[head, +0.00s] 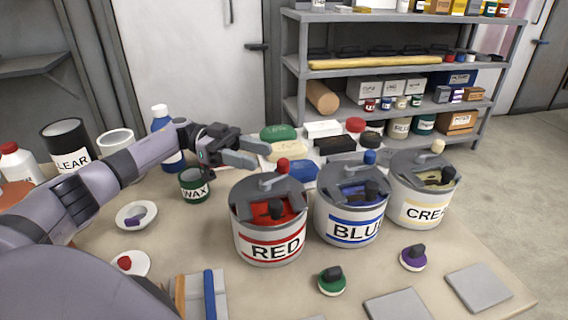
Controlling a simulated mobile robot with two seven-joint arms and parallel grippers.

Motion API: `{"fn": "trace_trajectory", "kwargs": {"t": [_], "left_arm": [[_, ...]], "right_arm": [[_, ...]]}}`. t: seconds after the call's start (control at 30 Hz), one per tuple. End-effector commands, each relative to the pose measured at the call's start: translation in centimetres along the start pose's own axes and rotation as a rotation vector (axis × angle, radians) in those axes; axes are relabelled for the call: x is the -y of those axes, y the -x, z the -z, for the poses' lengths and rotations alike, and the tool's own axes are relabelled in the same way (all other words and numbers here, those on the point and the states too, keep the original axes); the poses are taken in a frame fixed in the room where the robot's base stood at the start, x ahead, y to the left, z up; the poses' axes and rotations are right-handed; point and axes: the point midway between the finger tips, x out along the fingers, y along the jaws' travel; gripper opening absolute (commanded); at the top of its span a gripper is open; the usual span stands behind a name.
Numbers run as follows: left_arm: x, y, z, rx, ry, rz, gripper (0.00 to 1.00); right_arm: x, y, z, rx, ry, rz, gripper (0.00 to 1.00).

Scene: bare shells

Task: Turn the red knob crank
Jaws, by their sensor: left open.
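The crank with a red knob (282,164) sits on the grey lid of the can labelled RED (270,247). Its knob stands upright at the back of the lid, with the crank arm (270,180) running to the lid's middle. My left gripper (262,153) reaches in from the left, just left of the red knob and a little behind it. Its two grey fingers are apart, with nothing seen between them. The knob appears outside the fingers; whether they touch it I cannot tell. My right gripper is not in view.
A can labelled BLUE (350,225) with a blue-knobbed crank and a cream can (422,205) stand to the right. A green WAX tin (194,186) is below my left wrist. Coloured blocks (303,172) lie behind the cans. Brushes and flat plates occupy the front.

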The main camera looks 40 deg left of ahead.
Motion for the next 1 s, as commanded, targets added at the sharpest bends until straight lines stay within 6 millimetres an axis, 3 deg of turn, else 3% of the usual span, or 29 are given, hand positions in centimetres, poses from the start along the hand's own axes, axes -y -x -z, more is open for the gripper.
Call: {"fn": "trace_trajectory", "kwargs": {"t": [0.5,0.87,0.9,1.0], "left_arm": [[-0.1,-6.3,0.0,0.001,0.000,-0.001,0.50],[-0.1,-7.0,0.0,0.001,0.000,0.000,0.50],[-0.1,-7.0,0.0,0.001,0.000,0.000,0.43],[-0.1,-7.0,0.0,0.001,0.000,0.000,0.10]], "right_arm": [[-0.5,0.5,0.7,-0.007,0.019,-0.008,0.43],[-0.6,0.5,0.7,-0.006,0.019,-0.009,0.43],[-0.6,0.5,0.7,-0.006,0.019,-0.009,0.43],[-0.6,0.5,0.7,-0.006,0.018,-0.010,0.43]]}}
